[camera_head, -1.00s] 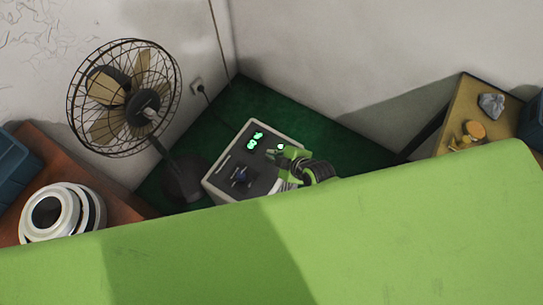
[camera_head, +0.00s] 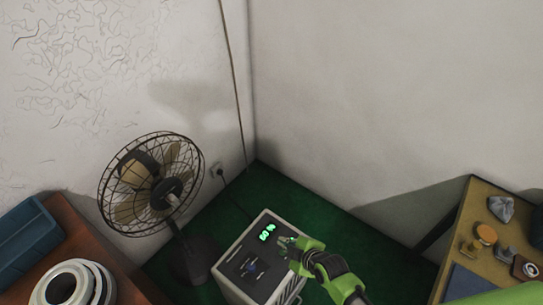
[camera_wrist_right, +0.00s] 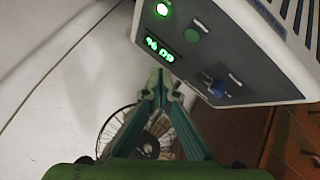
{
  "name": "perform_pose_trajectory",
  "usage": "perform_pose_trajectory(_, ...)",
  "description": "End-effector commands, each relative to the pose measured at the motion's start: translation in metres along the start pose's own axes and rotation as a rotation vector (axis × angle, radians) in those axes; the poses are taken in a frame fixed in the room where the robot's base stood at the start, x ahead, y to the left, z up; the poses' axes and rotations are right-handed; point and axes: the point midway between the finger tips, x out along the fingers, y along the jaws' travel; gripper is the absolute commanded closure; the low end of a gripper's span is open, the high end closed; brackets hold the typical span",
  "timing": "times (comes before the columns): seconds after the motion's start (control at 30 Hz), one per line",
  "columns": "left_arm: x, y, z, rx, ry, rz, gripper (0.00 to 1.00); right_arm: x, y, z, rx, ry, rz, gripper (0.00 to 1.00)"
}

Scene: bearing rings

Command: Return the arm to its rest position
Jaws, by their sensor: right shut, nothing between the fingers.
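My right arm comes in from the lower right in the head view. Its green and black right gripper (camera_head: 284,241) is at the top of a grey-white machine box (camera_head: 252,264) with a lit green display. I cannot tell whether it touches the box. In the right wrist view, the fingers of the right gripper (camera_wrist_right: 160,92) come together at the tips with nothing between them. The machine's panel (camera_wrist_right: 215,60) with display, green button and blue knob is close to the upper right of them. My left gripper is not in view.
A standing fan (camera_head: 155,185) is left of the machine. A brown table (camera_head: 50,255) with white rings (camera_head: 75,285) and a blue bin (camera_head: 25,235) is at the left. A yellowish table (camera_head: 465,225) with small items is at the right. Walls meet behind the green floor (camera_head: 265,190).

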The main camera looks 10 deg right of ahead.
Motion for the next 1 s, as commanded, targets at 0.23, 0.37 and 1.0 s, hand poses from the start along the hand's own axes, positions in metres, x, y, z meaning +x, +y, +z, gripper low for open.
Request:
perform_pose_trajectory(0.23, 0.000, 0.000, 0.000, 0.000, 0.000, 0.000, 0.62, -0.007, -0.002, -0.003, 0.033, -0.007, -0.014, 1.00)
perform_pose_trajectory(0.37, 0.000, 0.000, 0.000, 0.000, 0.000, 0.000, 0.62, -0.030, -0.006, -0.008, 0.139, -0.039, -0.052, 1.00)
perform_pose_trajectory(1.0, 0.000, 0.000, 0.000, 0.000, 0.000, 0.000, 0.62, -0.223, -0.014, 0.018, 0.835, -0.438, -0.070, 1.00)
